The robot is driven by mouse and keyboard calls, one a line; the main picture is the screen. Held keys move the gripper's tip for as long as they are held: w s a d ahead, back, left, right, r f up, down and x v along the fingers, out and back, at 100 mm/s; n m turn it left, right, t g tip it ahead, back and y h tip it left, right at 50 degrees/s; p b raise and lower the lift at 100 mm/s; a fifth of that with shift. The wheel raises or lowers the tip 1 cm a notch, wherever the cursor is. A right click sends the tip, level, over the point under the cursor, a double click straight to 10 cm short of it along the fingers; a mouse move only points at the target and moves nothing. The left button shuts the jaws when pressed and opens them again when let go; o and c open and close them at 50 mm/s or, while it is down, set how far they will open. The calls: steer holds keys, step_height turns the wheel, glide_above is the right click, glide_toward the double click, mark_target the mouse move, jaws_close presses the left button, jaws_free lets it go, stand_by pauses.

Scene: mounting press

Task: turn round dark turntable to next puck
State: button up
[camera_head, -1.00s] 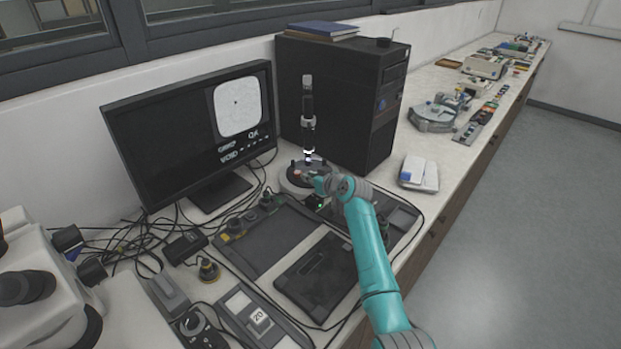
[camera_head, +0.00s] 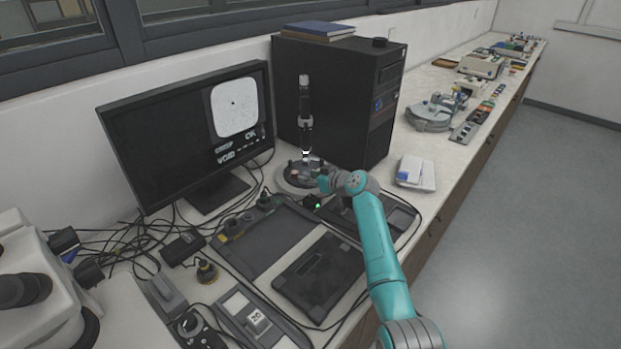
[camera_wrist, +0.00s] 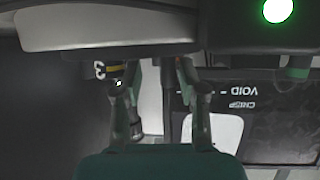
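The round dark turntable (camera_head: 287,180) stands on a pale round base below the upright camera tube, in front of the black computer case. Small pucks on it are too small to tell apart. My gripper (camera_head: 323,181) is at the turntable's right front edge in the head view; contact cannot be told. In the wrist view my gripper (camera_wrist: 158,72) has its two fingers apart, with a gap between them and no clear grip on anything. A dark piece marked "3" (camera_wrist: 100,69) with a yellow band shows beside the left finger.
The upright camera tube (camera_head: 305,110) rises above the turntable. Black trays (camera_head: 262,240), cables and a white box (camera_head: 415,173) lie around. A green light (camera_wrist: 277,10) glows.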

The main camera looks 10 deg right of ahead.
steer(key=v, duration=1.2)
stand_by(0.3)
